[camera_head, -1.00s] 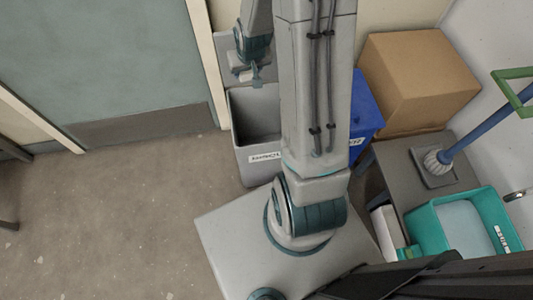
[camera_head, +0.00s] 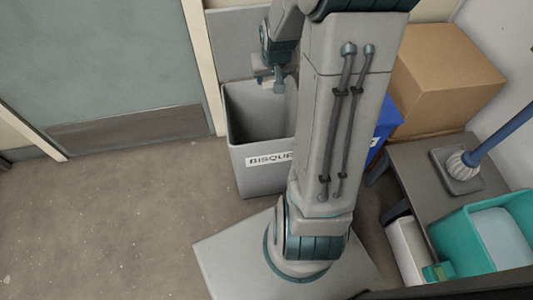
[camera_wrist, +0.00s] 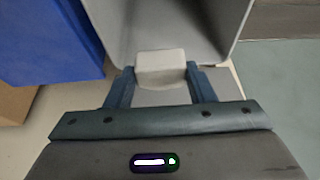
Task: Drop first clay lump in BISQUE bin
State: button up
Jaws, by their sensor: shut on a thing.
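My gripper (camera_head: 278,84) is shut on a pale, block-shaped clay lump (camera_wrist: 160,67), seen between the two fingers in the wrist view. In the head view the gripper points down and overlaps the back part of the mouth of a grey bin (camera_head: 258,182) labelled BISQUE. My arm hides the right side of the bin and the end of its label. In the wrist view the bin's grey inside (camera_wrist: 190,25) lies beyond the lump, and the lump overlaps the rim edge in the picture. Its height above the bin is hard to tell.
A blue bin (camera_head: 388,122) stands right of the grey bin, partly behind my arm; it also shows in the wrist view (camera_wrist: 50,40). A cardboard box (camera_head: 450,75), a grey table (camera_head: 425,165) and a teal tub (camera_head: 460,245) are at the right. The floor at left is clear.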

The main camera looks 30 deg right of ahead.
jog(key=shift+f+b, duration=2.1)
jog(key=shift+f, duration=0.65)
jog(key=o, duration=1.1)
jog(key=shift+c, duration=0.2)
jog(key=shift+r, duration=0.1)
jog(key=p+v, duration=0.6)
jog(key=v, duration=0.7)
jog(key=shift+s+r, duration=0.2)
jog(key=shift+r, duration=0.1)
jog(key=shift+a, duration=0.1)
notch_tip(320, 180, up, 17)
jog(key=n+p, duration=0.1)
jog(key=p, duration=1.4)
send_over(271, 87)
jog(key=s+a, duration=0.8)
jog(key=s, duration=0.1)
jog(key=s+a+r+n+p, duration=0.1)
jog(key=s+a+r+p, duration=0.1)
jog(key=s+r+p, duration=0.2)
jog(key=s+a+r+n+g+y+p, duration=0.1)
jog(key=s+a+r+p, duration=0.2)
jog(key=r+p, duration=0.8)
jog(key=v, duration=0.3)
